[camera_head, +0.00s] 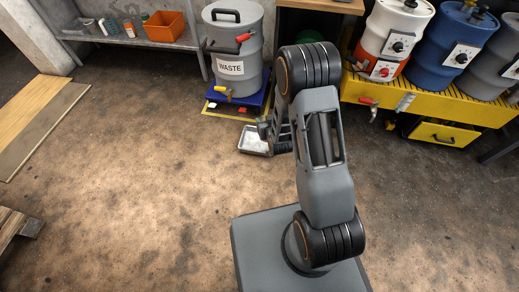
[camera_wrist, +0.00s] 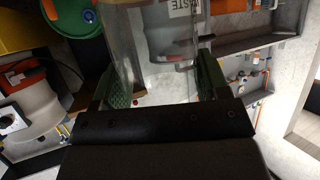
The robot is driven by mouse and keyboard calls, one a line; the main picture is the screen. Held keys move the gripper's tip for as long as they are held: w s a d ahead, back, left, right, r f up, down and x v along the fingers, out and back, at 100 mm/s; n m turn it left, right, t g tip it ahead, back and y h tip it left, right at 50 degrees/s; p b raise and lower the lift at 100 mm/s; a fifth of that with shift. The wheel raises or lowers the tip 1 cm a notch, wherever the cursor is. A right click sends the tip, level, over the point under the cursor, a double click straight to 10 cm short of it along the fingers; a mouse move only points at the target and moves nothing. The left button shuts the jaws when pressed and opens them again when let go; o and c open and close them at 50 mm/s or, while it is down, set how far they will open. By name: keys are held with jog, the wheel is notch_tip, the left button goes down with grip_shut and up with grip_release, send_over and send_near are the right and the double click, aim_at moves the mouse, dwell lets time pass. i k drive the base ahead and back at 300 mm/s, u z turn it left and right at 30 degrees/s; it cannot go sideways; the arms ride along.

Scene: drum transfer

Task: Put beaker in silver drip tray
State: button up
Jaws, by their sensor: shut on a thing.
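The silver drip tray (camera_head: 246,146) lies on the floor in the head view, in front of the waste drum's blue base. My gripper (camera_head: 265,129) is over or near the tray's right side, partly hidden by my arm. In the wrist view the green finger pads of my gripper (camera_wrist: 156,84) stand on both sides of the clear glass beaker (camera_wrist: 128,45) and are shut on it. The background shows through the beaker. I cannot make out the beaker clearly in the head view, nor its height over the tray. I cannot tell the tray in the wrist view.
The grey waste drum (camera_head: 233,40) stands on a blue base (camera_head: 256,99) behind the tray. A yellow drum stand (camera_head: 440,97) with taps is at the right. A shelf with an orange bin (camera_head: 164,27) is at the back left.

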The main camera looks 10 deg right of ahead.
aim_at(252, 147)
jog(key=u, duration=0.05)
jog(key=k, duration=0.1)
jog(key=u, duration=1.65)
jog(key=i, duration=0.95)
jog(key=z, duration=1.8)
jog(key=i, duration=0.25)
jog(key=u, duration=0.1)
